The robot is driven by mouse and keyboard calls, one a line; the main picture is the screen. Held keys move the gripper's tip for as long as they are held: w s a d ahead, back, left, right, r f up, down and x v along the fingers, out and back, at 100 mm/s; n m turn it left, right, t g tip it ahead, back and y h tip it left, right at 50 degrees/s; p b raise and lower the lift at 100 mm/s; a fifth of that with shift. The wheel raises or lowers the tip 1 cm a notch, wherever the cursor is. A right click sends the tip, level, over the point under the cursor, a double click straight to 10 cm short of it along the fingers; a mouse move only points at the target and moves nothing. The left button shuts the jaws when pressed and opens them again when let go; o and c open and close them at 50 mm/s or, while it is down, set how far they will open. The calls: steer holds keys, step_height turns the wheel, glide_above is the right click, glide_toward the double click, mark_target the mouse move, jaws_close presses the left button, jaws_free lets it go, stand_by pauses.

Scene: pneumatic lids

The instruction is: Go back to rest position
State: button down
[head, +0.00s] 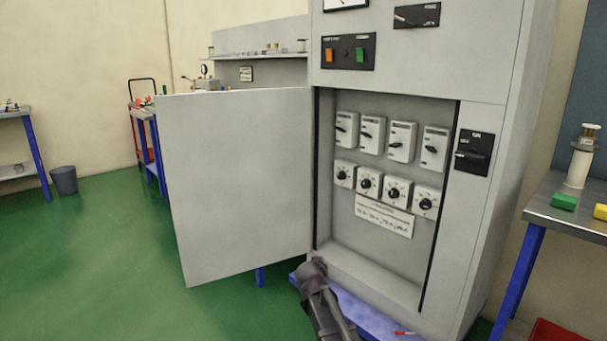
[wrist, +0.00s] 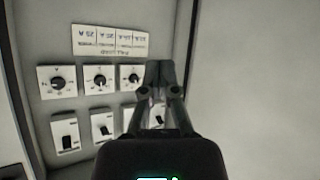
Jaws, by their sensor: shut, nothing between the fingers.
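My gripper (wrist: 159,70) is shut and empty in the wrist view, in front of the open cabinet's interior. Its fingertips overlap the edge of the row of dials (wrist: 100,78) in that picture; I see no contact. In the head view my dark gripper (head: 313,268) shows low at the cabinet's lower left corner, near the bottom of the door opening. The grey cabinet door (head: 240,185) stands wide open to the left; it fills the right of the wrist view (wrist: 255,80). The wrist view shows the panel upside down.
The cabinet (head: 490,70) holds switches (head: 402,142) above dials (head: 397,191) and a label plate (head: 384,217). A blue surface (head: 365,312) with a small red item lies at its foot. A bench (head: 560,222) stands right. Green floor (head: 100,260) is open at left.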

steer(key=s+d+f+n+g+y, duration=0.1)
steer(key=s+d+f+g, duration=0.25)
steer(key=s, duration=0.65)
steer(key=s+d+f+g+y+p, duration=0.15)
steer(key=s+d+g, duration=0.25)
steer(key=s, duration=0.5)
steer(key=s+d+f+n+g+y, duration=0.1)
steer(key=s+d+f+g, duration=0.25)
steer(key=s, duration=0.65)
step_height(320, 180, up, 39)
steer(key=p, duration=3.7)
steer(key=shift+p, duration=0.4)
steer(key=shift+a, duration=0.15)
